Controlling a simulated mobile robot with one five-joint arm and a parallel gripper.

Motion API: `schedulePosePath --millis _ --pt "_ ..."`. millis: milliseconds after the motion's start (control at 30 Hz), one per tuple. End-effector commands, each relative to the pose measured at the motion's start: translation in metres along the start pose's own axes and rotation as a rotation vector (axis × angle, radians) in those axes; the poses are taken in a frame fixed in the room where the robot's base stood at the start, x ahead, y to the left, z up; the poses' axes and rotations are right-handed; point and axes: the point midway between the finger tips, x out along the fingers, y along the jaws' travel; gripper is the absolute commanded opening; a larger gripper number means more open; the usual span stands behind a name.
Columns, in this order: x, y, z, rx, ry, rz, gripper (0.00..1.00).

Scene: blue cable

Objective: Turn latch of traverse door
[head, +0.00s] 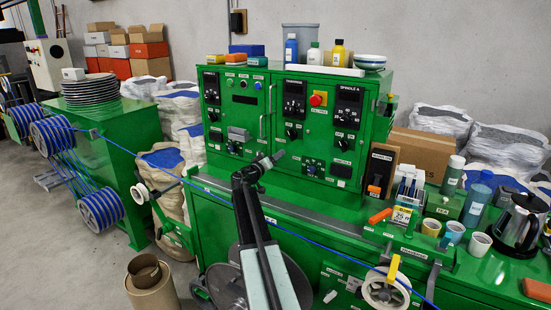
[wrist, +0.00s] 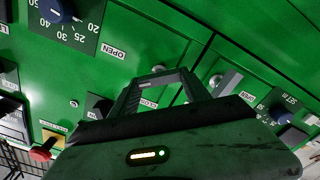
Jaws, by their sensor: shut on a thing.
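The green cabinet has a panel door (head: 330,140), with a small label at its top left that I cannot read surely. My gripper (head: 272,158) reaches the door's lower left edge in the head view. In the wrist view my gripper (wrist: 160,78) has its dark fingers close to the green panel, shut on a small grey latch (wrist: 158,69), of which only the tip shows. An OPEN label (wrist: 115,52) is on the panel to its left. Another label (wrist: 148,103) shows between the fingers, partly hidden. The latch's exact angle is hard to tell.
A red emergency button (head: 318,98) and several dark knobs stick out of the panels. A blue cable (head: 330,246) runs across the front, below my gripper. Bottles, cups and a kettle (head: 517,222) stand on the right worktop. A seam (wrist: 203,60) runs between panels.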

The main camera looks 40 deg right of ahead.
Motion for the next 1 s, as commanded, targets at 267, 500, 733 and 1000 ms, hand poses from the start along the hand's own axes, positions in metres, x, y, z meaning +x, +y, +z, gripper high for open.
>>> schedulePosePath --millis 267,500,733,1000 --pt "-0.0007 -0.0027 -0.0002 -0.258 0.001 -0.002 0.14" --pt "-0.0009 -0.0039 0.0001 -0.485 0.001 -0.002 0.14" --pt "-0.001 -0.0049 0.0005 -0.677 0.002 -0.003 0.14" --pt "-0.0012 -0.0056 0.0008 -0.834 0.002 -0.003 0.14"
